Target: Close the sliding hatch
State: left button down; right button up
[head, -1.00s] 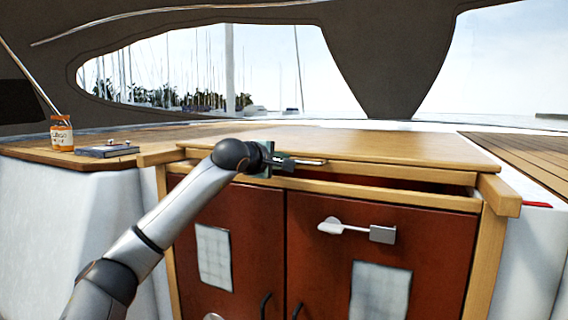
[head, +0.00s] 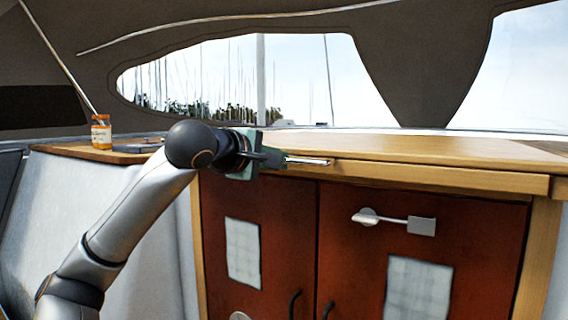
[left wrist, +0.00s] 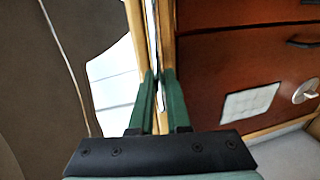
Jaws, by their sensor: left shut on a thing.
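The sliding hatch (head: 430,148) is a flat wooden panel above the red-brown doors in the head view. Its front edge lies along the wooden front rail (head: 440,176), with no dark gap showing between them. A slim metal handle (head: 308,161) runs along the hatch's front edge. My left gripper (head: 280,159) is shut on the handle. In the left wrist view the green fingers (left wrist: 159,78) close around the thin handle (left wrist: 158,88), beside the pale wood edge. The gripper partly hides the hatch's left front corner. My right gripper is out of view.
Two red-brown doors (head: 285,240) with vents, a latch (head: 395,221) and dark pulls stand below the hatch. An orange-labelled jar (head: 101,132) and a dark flat book (head: 140,146) sit on the ledge at left. A dark canopy hangs above.

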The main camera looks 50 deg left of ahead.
pick_arm(q)
jog(key=shift+d+f, duration=0.1)
jog(key=shift+f, duration=0.1)
jog(key=c, duration=1.2)
grip_release()
jog(key=shift+s, duration=0.1)
jog(key=shift+c, duration=0.2)
jog(key=shift+o, duration=0.8)
jog(key=shift+s+r, duration=0.15)
jog(key=shift+o, duration=1)
jog(key=v, duration=1.2)
jog(key=shift+s, duration=0.2)
